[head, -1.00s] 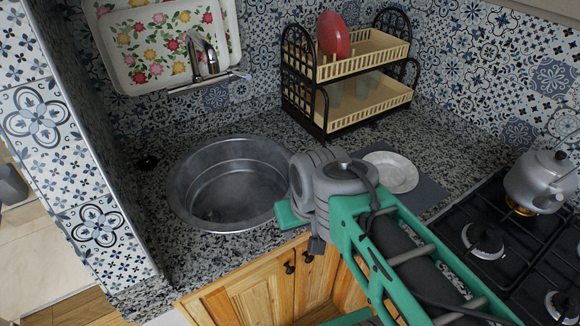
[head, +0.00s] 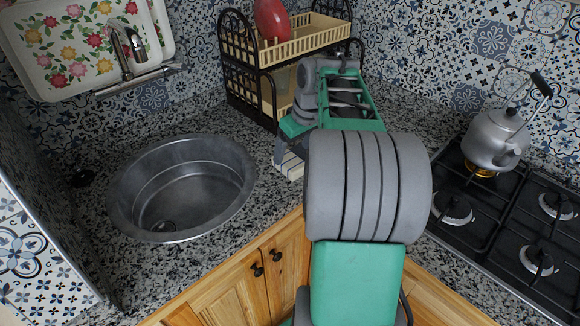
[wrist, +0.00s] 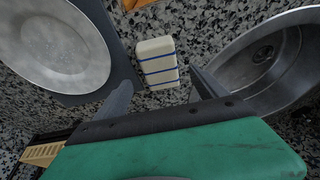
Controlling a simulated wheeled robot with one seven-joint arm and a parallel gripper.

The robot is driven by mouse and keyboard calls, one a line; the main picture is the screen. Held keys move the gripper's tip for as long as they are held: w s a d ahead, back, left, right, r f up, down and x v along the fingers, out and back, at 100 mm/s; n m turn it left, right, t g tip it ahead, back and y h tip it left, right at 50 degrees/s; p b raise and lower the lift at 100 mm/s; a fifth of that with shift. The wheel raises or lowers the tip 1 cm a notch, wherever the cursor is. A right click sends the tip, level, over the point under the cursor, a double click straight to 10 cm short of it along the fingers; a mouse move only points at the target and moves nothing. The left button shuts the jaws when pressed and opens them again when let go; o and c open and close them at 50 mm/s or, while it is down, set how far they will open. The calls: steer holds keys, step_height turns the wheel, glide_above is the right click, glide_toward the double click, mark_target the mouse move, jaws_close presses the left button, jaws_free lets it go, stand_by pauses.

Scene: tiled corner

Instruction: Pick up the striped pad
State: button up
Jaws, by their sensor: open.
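The striped pad (wrist: 157,64) is a small cream block with blue stripes, lying on the speckled counter between the plate and the sink in the wrist view. In the head view the pad (head: 291,166) shows partly, just below my gripper (head: 284,148). In the wrist view my gripper (wrist: 160,87) is open and empty. Its two fingers stand apart to either side of the pad's near end in the picture. I cannot tell how high the fingertips are above the counter.
A metal sink (head: 185,190) is left of the pad. A grey plate (wrist: 60,38) on a dark mat (wrist: 116,50) lies on the pad's other side. A dish rack (head: 300,42) with a red item stands behind. A kettle (head: 495,138) sits on the stove (head: 475,190) at the right.

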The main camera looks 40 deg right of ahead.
mark_target(290, 161)
steer(key=shift+x, duration=2.35)
steer(key=shift+s+f, duration=0.2)
steer(key=c, duration=1.4)
steer(key=shift+r, duration=0.55)
step_height(290, 161, up, 3)
steer(key=shift+s+a, duration=0.1)
steer(key=s+r, duration=0.1)
steer(key=s+a+r, duration=0.1)
steer(key=r, duration=0.1)
steer(key=s+a+r, duration=0.1)
steer(key=r, duration=0.1)
steer(key=shift+s, duration=0.3)
steer(key=s+a+r, duration=0.1)
steer(key=s, duration=0.1)
steer(key=s+a+r, duration=0.2)
steer(key=s, duration=0.1)
steer(key=s+a+r, duration=0.1)
steer(key=s+a, duration=0.1)
steer(key=s, duration=0.1)
steer(key=shift+s+r, duration=0.15)
steer(key=shift+s, duration=0.05)
